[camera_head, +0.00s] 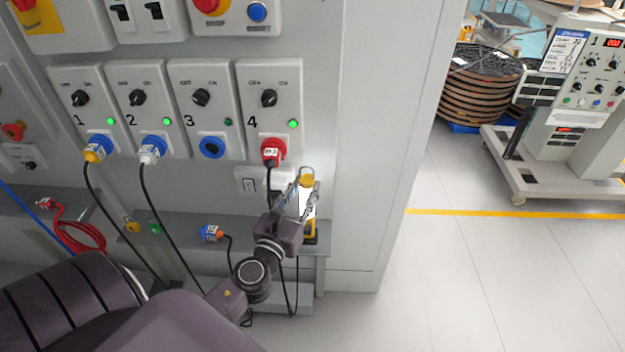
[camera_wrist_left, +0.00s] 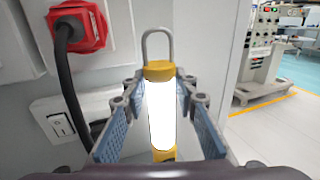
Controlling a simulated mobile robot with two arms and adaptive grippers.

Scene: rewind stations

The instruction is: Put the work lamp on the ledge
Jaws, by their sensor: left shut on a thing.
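The work lamp (camera_head: 308,205) is a lit white tube with yellow ends, upright at the right end of the grey ledge (camera_head: 185,222). In the left wrist view the lamp (camera_wrist_left: 161,112) stands between the blue-padded fingers, with a grey wire hook above its yellow cap. My left gripper (camera_head: 296,199) is shut on the lamp's tube. The lamp's lower yellow end is at about the ledge's height in the head view. I cannot tell whether it touches the ledge. My right gripper is not in view.
A red plug (camera_head: 272,152) sits in socket 4 above the gripper, its black cable hanging behind my arm. A white switch box (camera_wrist_left: 72,120) is close left of the lamp. Open floor lies right of the cabinet.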

